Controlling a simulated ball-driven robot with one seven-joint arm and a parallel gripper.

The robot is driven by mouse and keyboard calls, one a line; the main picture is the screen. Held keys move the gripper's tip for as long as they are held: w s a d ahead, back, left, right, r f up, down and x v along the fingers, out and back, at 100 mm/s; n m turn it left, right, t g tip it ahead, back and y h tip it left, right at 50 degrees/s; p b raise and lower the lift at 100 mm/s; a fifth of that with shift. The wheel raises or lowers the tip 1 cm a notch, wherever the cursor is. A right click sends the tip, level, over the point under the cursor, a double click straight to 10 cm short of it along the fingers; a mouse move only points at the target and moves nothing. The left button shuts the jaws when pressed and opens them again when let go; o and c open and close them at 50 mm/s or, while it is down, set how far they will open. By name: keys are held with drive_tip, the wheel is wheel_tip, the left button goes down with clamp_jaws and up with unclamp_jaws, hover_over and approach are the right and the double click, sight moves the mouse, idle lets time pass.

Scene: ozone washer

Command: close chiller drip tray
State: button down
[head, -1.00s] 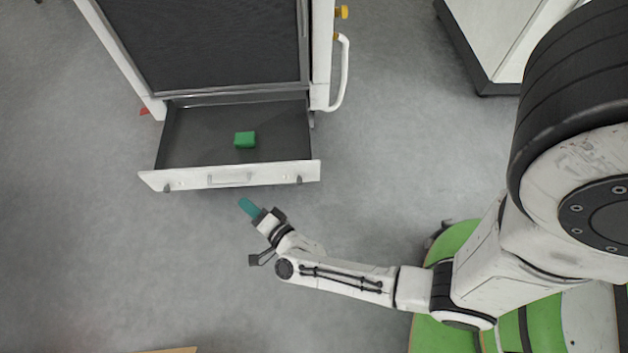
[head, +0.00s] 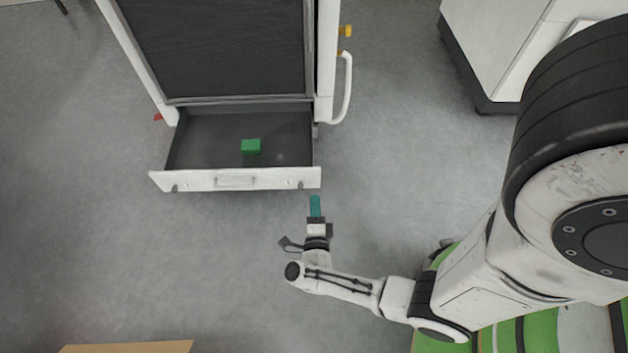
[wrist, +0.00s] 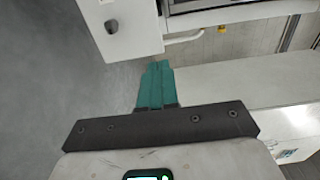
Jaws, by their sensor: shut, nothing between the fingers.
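The chiller drip tray (head: 205,181) is a dark drawer with a white front and a small handle. It is pulled out from the bottom of the white chiller (head: 327,60). A green block (head: 251,146) lies inside it. My gripper (head: 315,198) has teal fingers, shut with nothing between them. It is just in front of the tray front's right end, apart from it in the head view. In the wrist view the fingers (wrist: 157,75) point ahead, and the white tray front's end (wrist: 120,28) shows at upper left.
A white cabinet (head: 490,45) stands at the upper right. A tan board or box edge (head: 125,348) shows at the bottom left. The chiller's white side handle (head: 347,90) sticks out to the right. Grey floor is clear in front of and left of the tray.

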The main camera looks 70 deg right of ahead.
sight(314, 171)
drive_tip(key=b+x, duration=0.2)
drive_tip(key=x, duration=0.6)
drive_tip(key=shift+w+d, duration=0.1)
drive_tip(key=shift+d, duration=0.15)
